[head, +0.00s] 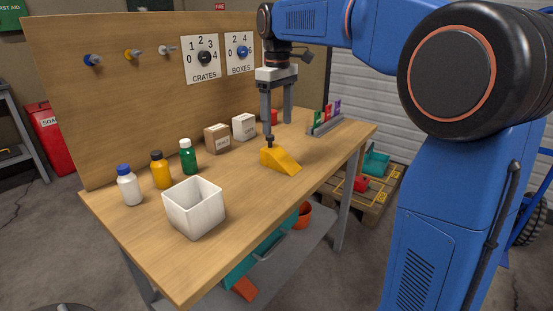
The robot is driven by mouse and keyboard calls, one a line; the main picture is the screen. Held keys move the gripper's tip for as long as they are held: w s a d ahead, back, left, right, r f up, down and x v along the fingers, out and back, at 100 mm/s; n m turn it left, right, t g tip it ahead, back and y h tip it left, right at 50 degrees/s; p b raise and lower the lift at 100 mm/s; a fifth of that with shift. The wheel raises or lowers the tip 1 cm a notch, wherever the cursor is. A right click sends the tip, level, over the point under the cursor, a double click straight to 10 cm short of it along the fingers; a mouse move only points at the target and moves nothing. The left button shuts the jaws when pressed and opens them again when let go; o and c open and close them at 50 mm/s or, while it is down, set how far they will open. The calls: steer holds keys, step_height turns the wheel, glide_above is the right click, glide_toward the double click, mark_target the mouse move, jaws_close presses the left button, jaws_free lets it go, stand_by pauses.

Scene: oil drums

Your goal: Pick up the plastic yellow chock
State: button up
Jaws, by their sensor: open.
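The yellow chock (282,161) is a wedge resting on the wooden workbench, its sloped side falling toward the right. My gripper (278,138) points down from the blue arm, with its two grey fingers spread apart. The nearer finger's dark tip is right by the chock's upper left end. The farther finger ends behind the chock, near the back of the bench. I cannot tell whether a fingertip touches the chock. Nothing is held between the fingers.
A white open bin (194,208) and white (129,187), yellow (160,172) and green (188,158) bottles stand left. Two small boxes, brown (217,139) and white (244,127), stand behind the chock. A rack (325,125) with coloured cards stands right. Bare bench lies in front.

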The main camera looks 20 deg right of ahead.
mark_target(276, 150)
step_height(276, 150, down, 11)
steer(key=shift+a+f, duration=0.15)
stand_by(0.5)
steer(key=shift+c, duration=0.6)
